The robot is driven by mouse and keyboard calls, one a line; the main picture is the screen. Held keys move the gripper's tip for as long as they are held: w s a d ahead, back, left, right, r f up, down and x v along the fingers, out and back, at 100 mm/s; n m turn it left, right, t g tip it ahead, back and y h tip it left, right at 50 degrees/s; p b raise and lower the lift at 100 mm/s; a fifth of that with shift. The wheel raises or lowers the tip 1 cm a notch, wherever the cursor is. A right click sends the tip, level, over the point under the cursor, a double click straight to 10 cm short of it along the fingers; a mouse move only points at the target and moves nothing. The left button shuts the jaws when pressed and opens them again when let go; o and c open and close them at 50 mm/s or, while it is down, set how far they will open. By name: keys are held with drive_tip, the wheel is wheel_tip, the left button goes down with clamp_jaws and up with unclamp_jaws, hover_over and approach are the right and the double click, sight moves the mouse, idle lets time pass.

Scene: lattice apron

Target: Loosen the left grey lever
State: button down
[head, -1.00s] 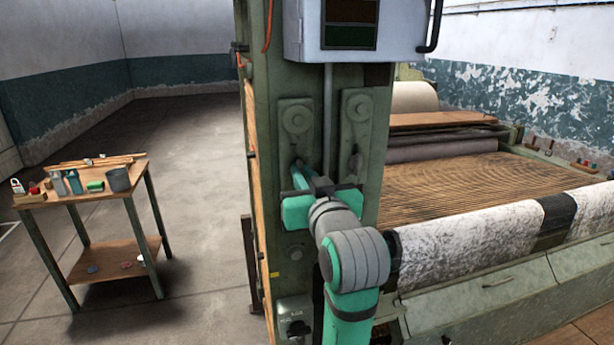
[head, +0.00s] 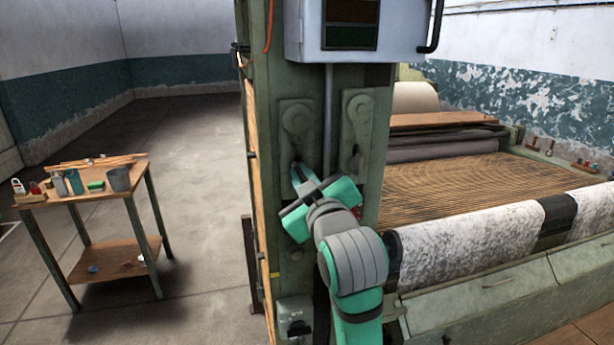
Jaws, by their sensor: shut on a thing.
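The left grey lever (head: 296,118) is on the green machine post, with a round boss at its top. Its lower end is largely hidden by my gripper. My gripper (head: 300,172) is at that lower end, shut on it, with its body rolled so that it slants up to the right. The fingertips are partly hidden by the teal and dark gripper body. A similar right grey lever (head: 358,108) hangs beside it on the same post, apart from my fingers, its lower part near the raised right side of my gripper.
A grey control box (head: 338,28) juts out above the levers. A switch box (head: 294,318) is low on the post. A white-and-black roller (head: 470,240) lies right of my arm. A wooden table (head: 90,190) with small items stands at left; the floor between is clear.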

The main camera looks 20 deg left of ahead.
drive_tip(key=n, duration=0.5)
drive_tip(key=shift+w+d, duration=0.1)
idle(0.7)
drive_tip(key=c, duration=1.8)
unclamp_jaws()
drive_tip(key=shift+f, duration=0.1)
drive_tip(key=v, duration=1.1)
drive_tip(key=shift+w, duration=0.1)
